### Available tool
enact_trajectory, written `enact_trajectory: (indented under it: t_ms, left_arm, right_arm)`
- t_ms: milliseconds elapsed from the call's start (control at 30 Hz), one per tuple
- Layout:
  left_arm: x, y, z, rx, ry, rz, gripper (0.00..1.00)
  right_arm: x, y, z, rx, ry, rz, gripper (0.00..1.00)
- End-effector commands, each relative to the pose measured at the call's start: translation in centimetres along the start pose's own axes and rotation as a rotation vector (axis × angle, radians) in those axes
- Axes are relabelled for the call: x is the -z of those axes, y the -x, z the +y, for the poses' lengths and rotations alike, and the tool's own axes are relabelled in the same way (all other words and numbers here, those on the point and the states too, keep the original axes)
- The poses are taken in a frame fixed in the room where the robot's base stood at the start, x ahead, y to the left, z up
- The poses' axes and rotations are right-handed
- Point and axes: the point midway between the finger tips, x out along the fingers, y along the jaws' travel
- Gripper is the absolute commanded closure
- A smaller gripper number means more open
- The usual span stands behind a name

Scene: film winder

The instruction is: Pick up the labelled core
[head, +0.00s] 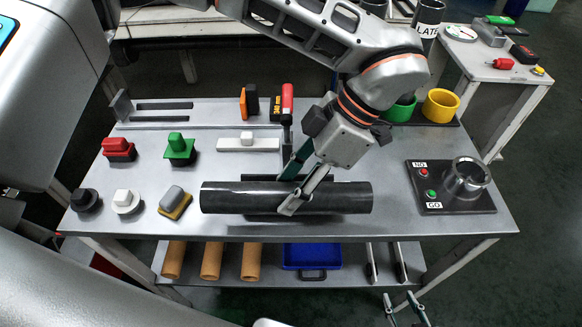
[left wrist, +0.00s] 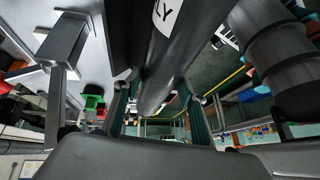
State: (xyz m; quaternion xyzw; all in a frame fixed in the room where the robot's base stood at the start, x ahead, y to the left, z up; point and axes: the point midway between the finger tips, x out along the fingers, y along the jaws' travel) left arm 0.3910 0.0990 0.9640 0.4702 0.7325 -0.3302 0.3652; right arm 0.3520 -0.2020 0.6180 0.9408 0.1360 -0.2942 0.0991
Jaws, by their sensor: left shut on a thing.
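A long dark core (head: 230,197) lies level across the front of the steel table. My left gripper (head: 291,193) comes down over its middle and is shut on it. In the left wrist view the core (left wrist: 170,55) runs between the two fingers, and a white label (left wrist: 166,15) with a letter Y shows on it. The label does not show in the head view. A dark support (head: 330,180) shows behind the core; I cannot tell whether the core touches it. My right gripper (head: 403,307) is at the bottom edge, fingers apart, empty.
Coloured knobs and blocks stand on the left of the table (head: 140,215). A button panel (head: 437,203) with a metal ring is at right. Green and yellow cups stand behind it. Several tan tubes and a blue tray (head: 312,256) are on the shelf below.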

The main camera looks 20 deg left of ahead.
Motion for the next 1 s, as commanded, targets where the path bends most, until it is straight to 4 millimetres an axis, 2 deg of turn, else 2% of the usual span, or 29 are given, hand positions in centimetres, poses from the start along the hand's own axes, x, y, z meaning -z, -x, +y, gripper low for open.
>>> enact_trajectory:
  t_ms: [33,200,433,633,1000]
  left_arm:
    - [-0.1,-0.3,-1.4,0.001,-0.008,0.002,0.87]
    - [-0.1,-1.1,-6.1,0.001,-0.008,0.003,0.87]
    - [-0.2,-1.8,-10.5,0.0,-0.004,0.001,0.87]
    - [-0.2,-2.0,-12.2,0.0,-0.001,0.002,0.87]
    - [-0.1,-2.0,-12.6,0.001,0.001,0.001,0.87]
  right_arm:
    - [-0.2,-0.1,0.0,0.0,0.001,-0.002,0.65]
    - [-0.7,-0.3,-0.1,0.0,0.004,-0.007,0.65]
    - [-0.6,-0.4,0.1,-0.004,0.009,-0.002,0.65]
    - [-0.5,-0.5,0.2,-0.007,0.011,-0.001,0.65]
    - [-0.4,-0.5,0.3,-0.008,0.012,0.001,0.65]
